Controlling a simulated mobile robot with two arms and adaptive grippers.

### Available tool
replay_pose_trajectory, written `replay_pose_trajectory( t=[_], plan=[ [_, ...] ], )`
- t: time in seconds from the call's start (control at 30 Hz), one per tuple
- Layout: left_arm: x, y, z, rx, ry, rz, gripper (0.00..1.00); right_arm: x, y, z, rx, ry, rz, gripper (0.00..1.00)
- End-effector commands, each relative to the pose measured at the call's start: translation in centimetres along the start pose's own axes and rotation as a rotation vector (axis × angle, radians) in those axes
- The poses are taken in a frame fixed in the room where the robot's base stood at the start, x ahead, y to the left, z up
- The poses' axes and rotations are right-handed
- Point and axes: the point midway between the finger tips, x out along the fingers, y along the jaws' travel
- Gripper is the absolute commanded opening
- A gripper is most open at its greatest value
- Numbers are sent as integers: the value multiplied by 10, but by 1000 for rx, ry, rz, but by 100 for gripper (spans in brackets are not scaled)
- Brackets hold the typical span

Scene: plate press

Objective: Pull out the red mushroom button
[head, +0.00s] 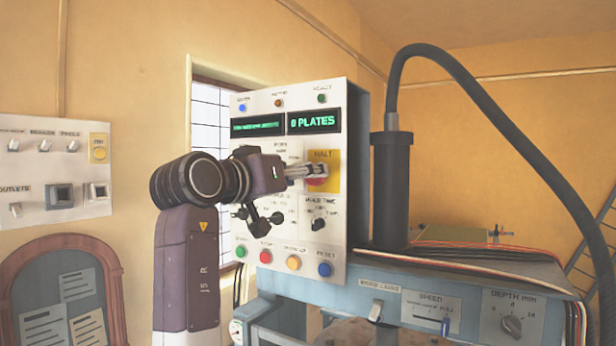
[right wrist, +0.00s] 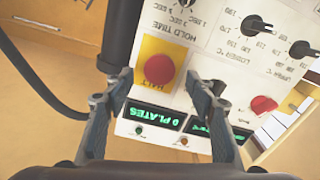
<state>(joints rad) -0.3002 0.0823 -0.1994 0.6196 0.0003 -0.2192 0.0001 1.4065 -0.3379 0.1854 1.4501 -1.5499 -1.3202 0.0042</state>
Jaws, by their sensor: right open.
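The red mushroom button (right wrist: 159,69) sits on a yellow square plate marked HALT (right wrist: 148,48). In the head view the button (head: 317,182) is partly covered by my right gripper (head: 312,171). In the right wrist view my right gripper (right wrist: 159,79) is open, with one finger on each side of the button. The fingers look apart from its rim, and nothing is held. I cannot tell how far the button stands out. My left gripper is not in view.
The white control panel (head: 355,245) has displays, dark knobs (head: 318,224) and a bottom row of coloured buttons (head: 293,262). Another red round control (right wrist: 263,104) shows in the right wrist view. A thick black hose (head: 480,95) arches at the right.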

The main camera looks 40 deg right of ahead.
Motion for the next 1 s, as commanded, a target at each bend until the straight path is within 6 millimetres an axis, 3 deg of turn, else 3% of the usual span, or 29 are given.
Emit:
replay_pose_trajectory(
  t=[0.1,0.3,1.0],
  plan=[
    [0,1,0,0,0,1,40,-21,-1,0,0,0,-2,51],
    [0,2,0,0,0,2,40,-41,-1,1,-1,-2,-2,51],
    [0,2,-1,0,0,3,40,-44,-1,1,-1,-2,0,51]
  ],
)
